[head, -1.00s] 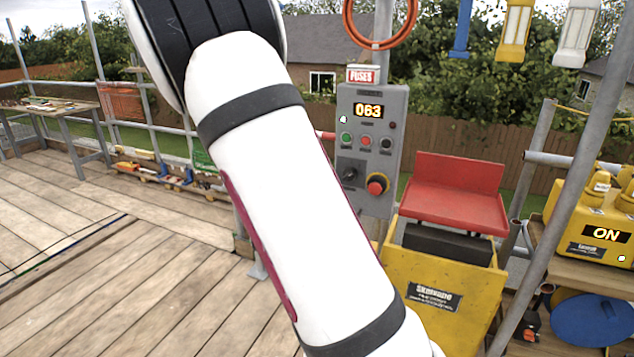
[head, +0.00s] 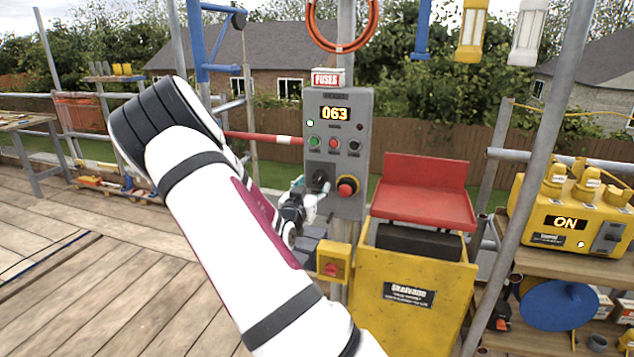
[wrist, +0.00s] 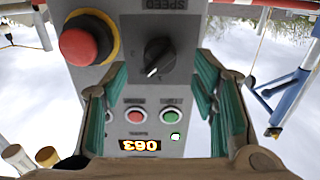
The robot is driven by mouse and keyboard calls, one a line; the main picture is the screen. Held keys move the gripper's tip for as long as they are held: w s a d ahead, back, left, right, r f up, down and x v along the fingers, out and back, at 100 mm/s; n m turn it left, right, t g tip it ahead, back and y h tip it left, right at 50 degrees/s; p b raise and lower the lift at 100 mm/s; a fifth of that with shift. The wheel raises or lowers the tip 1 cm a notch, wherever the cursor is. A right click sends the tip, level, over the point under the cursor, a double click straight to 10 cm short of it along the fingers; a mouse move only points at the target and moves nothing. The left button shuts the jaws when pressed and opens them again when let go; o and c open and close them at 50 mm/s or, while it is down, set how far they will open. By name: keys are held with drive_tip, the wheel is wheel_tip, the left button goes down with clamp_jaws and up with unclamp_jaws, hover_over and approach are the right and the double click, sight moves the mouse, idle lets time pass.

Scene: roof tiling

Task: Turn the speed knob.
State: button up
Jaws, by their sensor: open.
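The speed knob (wrist: 158,57) is a dark round dial with a pointer, on a grey control box (head: 365,120). In the wrist view it appears upside down beneath the "SPEED" lettering. It also shows in the head view (head: 321,176), close to my gripper. My gripper (wrist: 160,68) is open, its two green-padded fingers on either side of the knob in the wrist view. I cannot tell whether they touch it. The box's display (head: 335,113) reads 063, with a small green light beside it. In the head view my gripper (head: 311,193) is small and partly hidden by my forearm.
A red stop button with a yellow collar (wrist: 88,38) sits right beside the knob. Red and green buttons (wrist: 172,117) are on the same face. A yellow machine with a red hopper (head: 425,190) stands right of the box. A grey pole (head: 540,170) rises further right.

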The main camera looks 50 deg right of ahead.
sight(317, 181)
drive_tip(key=shift+x, duration=2)
drive_tip(key=shift+c, duration=0.4)
drive_tip(key=c, duration=1.1)
